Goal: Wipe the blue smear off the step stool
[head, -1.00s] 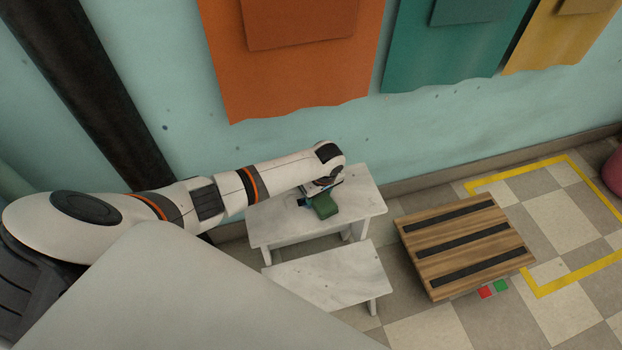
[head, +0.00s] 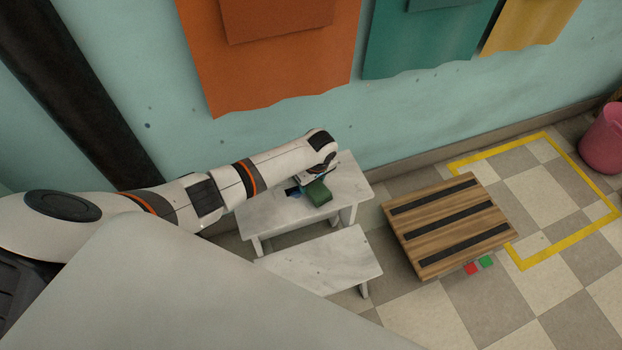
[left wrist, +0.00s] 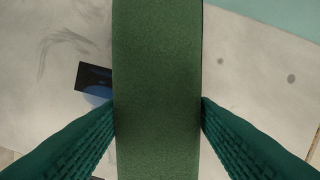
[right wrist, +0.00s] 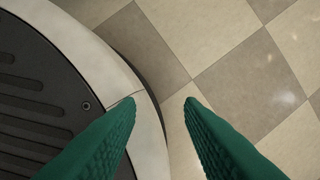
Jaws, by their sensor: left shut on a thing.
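The white step stool (head: 256,213) stands by the wall, with a higher top and a lower step (head: 315,262). My left gripper (head: 318,180) is over the higher top, shut on a green sponge-like block (head: 319,193). The block also fills the middle of the left wrist view (left wrist: 157,60), between both fingers. Whether it touches the stool I cannot tell. A small dark patch with blue (left wrist: 95,80) shows just left of the block, partly hidden by it. The blue also shows beside the gripper in the head view (head: 293,191). My right gripper (right wrist: 162,101) is open and empty above the floor.
A wooden slatted platform (head: 450,228) stands right of the stool, with small red (head: 471,268) and green (head: 486,262) squares at its front. A pink bin (head: 602,140) is at the far right. Yellow tape (head: 560,247) marks open tiled floor.

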